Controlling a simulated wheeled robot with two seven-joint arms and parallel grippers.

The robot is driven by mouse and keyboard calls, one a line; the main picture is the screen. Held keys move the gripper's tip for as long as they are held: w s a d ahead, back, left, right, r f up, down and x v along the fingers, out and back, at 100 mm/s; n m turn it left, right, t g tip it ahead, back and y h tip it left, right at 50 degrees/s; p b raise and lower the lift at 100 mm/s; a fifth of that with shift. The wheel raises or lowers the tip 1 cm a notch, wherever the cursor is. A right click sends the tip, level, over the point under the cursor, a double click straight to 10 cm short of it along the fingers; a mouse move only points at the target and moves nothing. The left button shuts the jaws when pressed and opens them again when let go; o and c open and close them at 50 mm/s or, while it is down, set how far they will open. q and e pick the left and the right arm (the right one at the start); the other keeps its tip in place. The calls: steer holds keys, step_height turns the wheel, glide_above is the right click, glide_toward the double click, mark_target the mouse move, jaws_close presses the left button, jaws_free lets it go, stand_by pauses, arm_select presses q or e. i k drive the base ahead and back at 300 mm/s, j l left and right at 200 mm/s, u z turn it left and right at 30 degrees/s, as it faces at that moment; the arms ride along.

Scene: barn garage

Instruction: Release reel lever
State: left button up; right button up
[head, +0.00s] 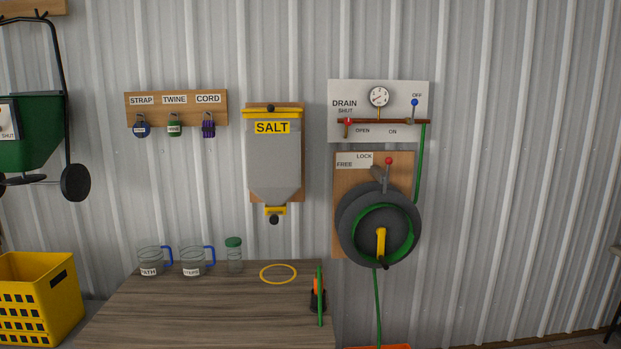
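The hose reel (347,222) is a dark disc with a green hose (378,301) wound on it and a yellow crank (381,245) at its middle. It hangs on a wooden board on the wall, right of centre. Above it a grey reel lever with a red knob (389,161) stands almost upright, its knob beside the LOCK end of a white label (355,161) reading LOCK and FREE. FREE is at the label's lower left. Neither of my grippers shows in the head view.
A drain panel (350,90) with a gauge, red and blue handles is above the reel. A salt dispenser (273,160) hangs left of it. A wooden table (215,305) below holds jugs, a jar, a yellow ring and an orange-black object. A yellow crate (62,300) stands left.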

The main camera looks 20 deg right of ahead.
mark_target(389, 161)
steer(key=i+l+z, duration=0.1)
steer(key=z, duration=0.85)
steer(key=i+l+z, duration=0.2)
steer(key=i+l, duration=0.25)
steer(key=i+l+z, duration=0.15)
steer(key=i+l, duration=0.2)
steer(key=i, duration=0.2)
steer(key=i+l+z, duration=0.2)
steer(key=i, duration=0.3)
steer(key=l, duration=0.1)
